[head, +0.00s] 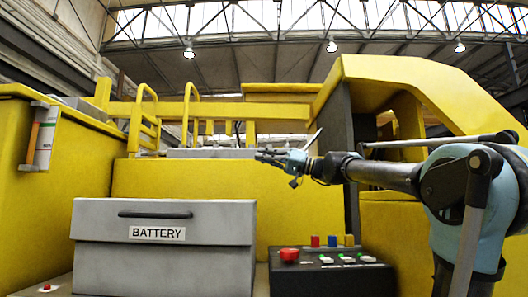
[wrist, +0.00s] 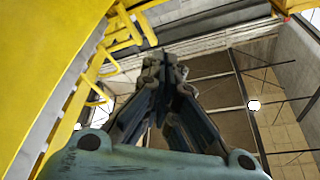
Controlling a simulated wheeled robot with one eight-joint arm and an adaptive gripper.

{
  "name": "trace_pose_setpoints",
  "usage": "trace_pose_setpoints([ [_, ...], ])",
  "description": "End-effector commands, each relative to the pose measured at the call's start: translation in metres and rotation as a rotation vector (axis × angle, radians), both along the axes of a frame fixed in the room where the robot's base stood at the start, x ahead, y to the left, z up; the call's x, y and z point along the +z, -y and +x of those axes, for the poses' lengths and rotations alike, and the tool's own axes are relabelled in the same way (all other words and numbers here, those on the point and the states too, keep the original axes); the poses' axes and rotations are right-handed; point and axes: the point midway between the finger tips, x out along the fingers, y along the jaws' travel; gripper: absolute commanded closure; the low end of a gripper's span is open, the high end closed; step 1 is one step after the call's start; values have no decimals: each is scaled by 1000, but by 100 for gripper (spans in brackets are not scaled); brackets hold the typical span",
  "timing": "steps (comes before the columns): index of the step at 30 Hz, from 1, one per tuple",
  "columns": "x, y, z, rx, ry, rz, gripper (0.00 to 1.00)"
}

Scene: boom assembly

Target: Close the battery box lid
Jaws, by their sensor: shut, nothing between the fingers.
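The grey battery box (head: 160,268) stands at the lower left in the head view. Its lid (head: 100,222) has a dark handle (head: 155,214) and a white BATTERY label (head: 157,233). The lid appears down on the box, with its front overlapping the box front; I see no open gap. The inside of the box is hidden. My gripper (head: 268,158) is above and right of the box in the picture, pointing left and apart from the lid. In the wrist view its fingers (wrist: 165,68) come together at the tips, with nothing between them. The box is not in the wrist view.
A black control panel (head: 330,276) with a red button and coloured switches is right of the box. Yellow machine bodywork (head: 180,178) and railings (head: 143,120) rise behind. A flat grey piece (head: 210,153) lies near my fingertips in the picture. A cylinder (head: 43,140) hangs at left.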

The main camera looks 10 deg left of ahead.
Motion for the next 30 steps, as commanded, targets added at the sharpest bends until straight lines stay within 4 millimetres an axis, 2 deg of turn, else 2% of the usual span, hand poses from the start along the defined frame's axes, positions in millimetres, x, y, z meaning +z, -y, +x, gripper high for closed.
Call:
trace_pose_setpoints([
  [3,-24,2,-18,1,110,16,100],
  [9,-64,5,-40,1,290,38,100],
  [18,-115,7,-56,0,503,65,100],
  [24,-136,8,-59,0,587,76,100],
  [30,-146,8,-60,0,625,80,100],
])
